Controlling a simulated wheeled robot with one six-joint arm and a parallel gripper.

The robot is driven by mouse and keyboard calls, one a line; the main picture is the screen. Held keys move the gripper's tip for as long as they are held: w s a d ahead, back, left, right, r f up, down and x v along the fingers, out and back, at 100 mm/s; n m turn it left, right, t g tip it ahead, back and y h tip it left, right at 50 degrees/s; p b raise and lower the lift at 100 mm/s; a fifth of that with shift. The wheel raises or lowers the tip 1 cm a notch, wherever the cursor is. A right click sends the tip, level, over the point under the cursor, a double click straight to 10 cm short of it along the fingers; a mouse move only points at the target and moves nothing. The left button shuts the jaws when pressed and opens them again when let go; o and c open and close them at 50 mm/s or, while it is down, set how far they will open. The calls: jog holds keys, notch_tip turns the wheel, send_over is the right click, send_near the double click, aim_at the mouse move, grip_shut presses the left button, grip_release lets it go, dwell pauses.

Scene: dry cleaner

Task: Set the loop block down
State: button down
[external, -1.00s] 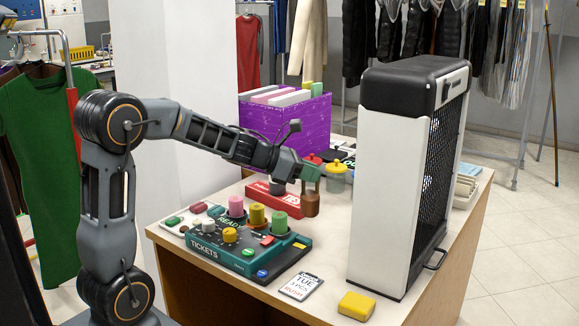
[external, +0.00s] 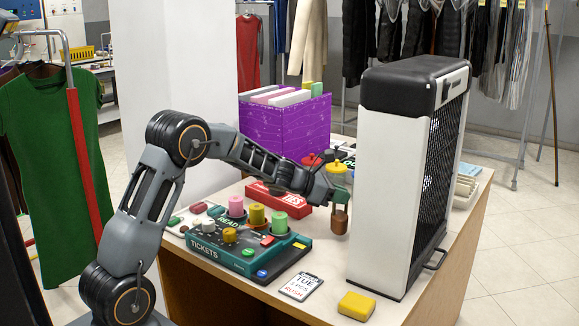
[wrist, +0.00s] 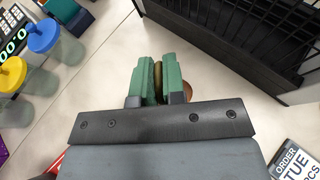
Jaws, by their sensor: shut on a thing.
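The loop block (external: 340,222) is brown, with a loop on top. My gripper (external: 341,188) is shut on the loop, and the block hangs upright below it at the right part of the counter, left of the white and black cabinet. I cannot tell whether its underside touches the counter. In the wrist view, the green fingers of my gripper (wrist: 158,78) close on the thin brown loop (wrist: 158,72). A bit of the block's body (wrist: 187,91) shows at the right finger; the rest is hidden.
The tall cabinet (external: 388,190) stands close on the right. The green ticket box (external: 250,250) with colored pegs is at left. A red box (external: 290,205) and lidded cups (wrist: 42,45) are behind. An order card (external: 300,287) and yellow block (external: 356,306) lie in front. Bare counter (external: 330,258) lies between.

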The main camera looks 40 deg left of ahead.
aim_at(340, 212)
jog(key=shift+f, duration=1)
jog(key=shift+f, duration=0.2)
jog(key=c, duration=1.2)
grip_release()
jog(key=shift+r, duration=0.1)
